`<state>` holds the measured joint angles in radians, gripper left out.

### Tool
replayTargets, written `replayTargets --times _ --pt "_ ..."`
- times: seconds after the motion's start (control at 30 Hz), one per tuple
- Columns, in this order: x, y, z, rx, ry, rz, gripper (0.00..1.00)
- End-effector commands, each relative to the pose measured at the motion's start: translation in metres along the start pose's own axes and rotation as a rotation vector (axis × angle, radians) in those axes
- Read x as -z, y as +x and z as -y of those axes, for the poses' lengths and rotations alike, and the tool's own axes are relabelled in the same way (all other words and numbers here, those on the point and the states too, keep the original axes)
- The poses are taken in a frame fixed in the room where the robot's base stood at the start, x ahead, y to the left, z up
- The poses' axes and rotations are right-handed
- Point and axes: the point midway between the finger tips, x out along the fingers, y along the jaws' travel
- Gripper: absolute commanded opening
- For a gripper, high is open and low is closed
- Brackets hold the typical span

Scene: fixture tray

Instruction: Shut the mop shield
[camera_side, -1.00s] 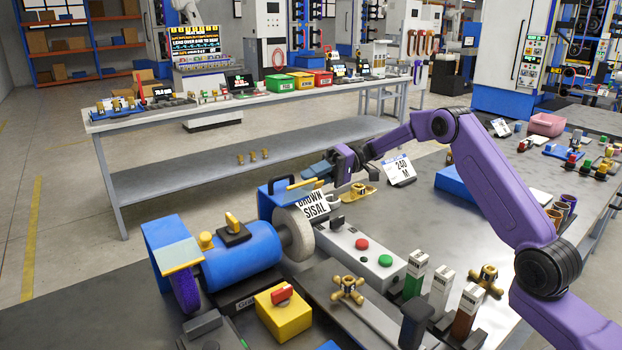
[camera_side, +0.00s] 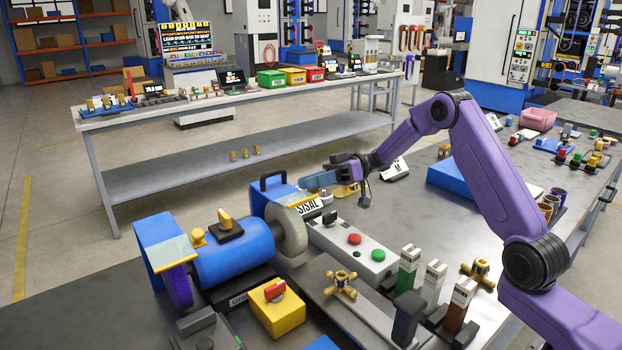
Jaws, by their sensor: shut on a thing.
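The grinder (camera_side: 238,255) is a blue machine with a wheel at each end. The pale buffing mop (camera_side: 289,232) is its right wheel, with a blue guard (camera_side: 272,196) and black handle behind it. The mop shield (camera_side: 300,203), a small yellowish see-through plate, slopes over the top of the mop and covers part of the "SISAL" label (camera_side: 310,207). My gripper (camera_side: 306,182) is at the shield's upper far side, its blue fingers shut on it. The exact contact is hidden.
A grey box with red and green buttons (camera_side: 345,238) stands right of the mop. A yellow switch box (camera_side: 277,306), brass valve handle (camera_side: 340,284) and upright labelled blocks (camera_side: 409,270) are in front. A white card (camera_side: 394,170) stands behind my wrist.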

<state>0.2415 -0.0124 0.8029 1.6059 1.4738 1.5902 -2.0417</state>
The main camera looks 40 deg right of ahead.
Motion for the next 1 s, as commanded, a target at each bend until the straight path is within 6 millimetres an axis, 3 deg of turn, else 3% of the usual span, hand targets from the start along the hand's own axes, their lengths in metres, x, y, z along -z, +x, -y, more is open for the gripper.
replayTargets --times 0.5,0.97,1.0 --pt "-0.014 -0.003 0.004 0.0 -0.399 -0.063 0.0" --pt "-0.018 -0.003 0.004 0.0 -0.503 -0.078 0.0" --pt "-0.018 -0.003 0.004 0.0 -0.502 -0.078 0.32"
